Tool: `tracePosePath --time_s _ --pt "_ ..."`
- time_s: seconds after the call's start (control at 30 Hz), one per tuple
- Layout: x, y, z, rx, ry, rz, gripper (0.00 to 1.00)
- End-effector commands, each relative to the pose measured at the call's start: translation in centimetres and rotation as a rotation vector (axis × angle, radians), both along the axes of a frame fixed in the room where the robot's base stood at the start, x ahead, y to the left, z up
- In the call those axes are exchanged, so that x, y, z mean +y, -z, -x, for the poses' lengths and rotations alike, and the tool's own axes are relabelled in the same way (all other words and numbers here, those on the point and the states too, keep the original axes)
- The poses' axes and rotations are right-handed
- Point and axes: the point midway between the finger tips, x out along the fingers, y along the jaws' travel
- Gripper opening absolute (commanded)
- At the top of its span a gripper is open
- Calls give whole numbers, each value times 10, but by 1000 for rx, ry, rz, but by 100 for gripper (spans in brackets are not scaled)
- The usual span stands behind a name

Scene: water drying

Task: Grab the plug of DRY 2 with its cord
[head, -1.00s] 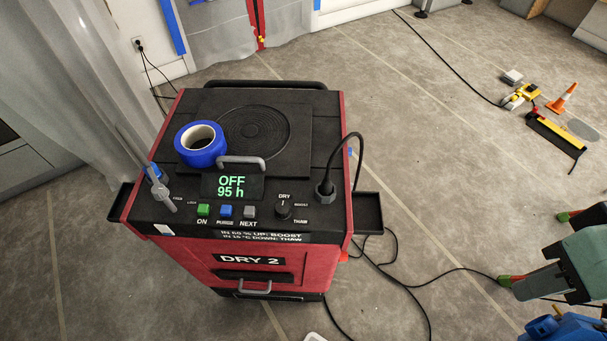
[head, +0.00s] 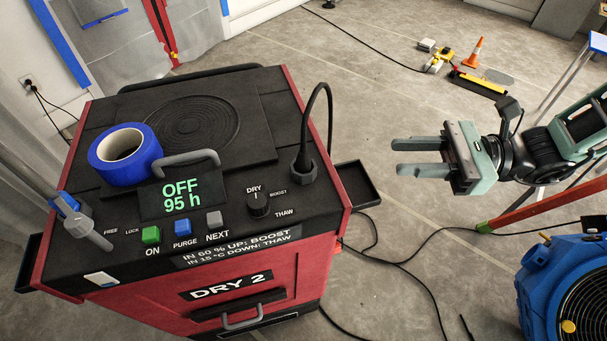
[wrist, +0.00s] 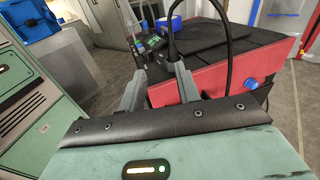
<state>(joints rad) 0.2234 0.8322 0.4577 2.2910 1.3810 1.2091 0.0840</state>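The red and black DRY 2 machine (head: 240,265) stands at the left of the head view, its display reading OFF 95 h. Its black plug (head: 304,170) sits upright on the top panel at the right side, with the cord (head: 328,105) looping up and down over the right edge. My gripper (head: 397,157) is open and empty, to the right of the plug and apart from it, fingers pointing left at the machine.
A black side tray (head: 358,185) sticks out at the right, below the plug. A blue fan (head: 560,290) stands at lower right. Cords lie on the floor; an orange cone (head: 475,52) is far back.

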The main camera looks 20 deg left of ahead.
Motion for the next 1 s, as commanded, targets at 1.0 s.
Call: tracePosePath --time_s 1.0 --pt "128 6 9 55 72 -35 33"
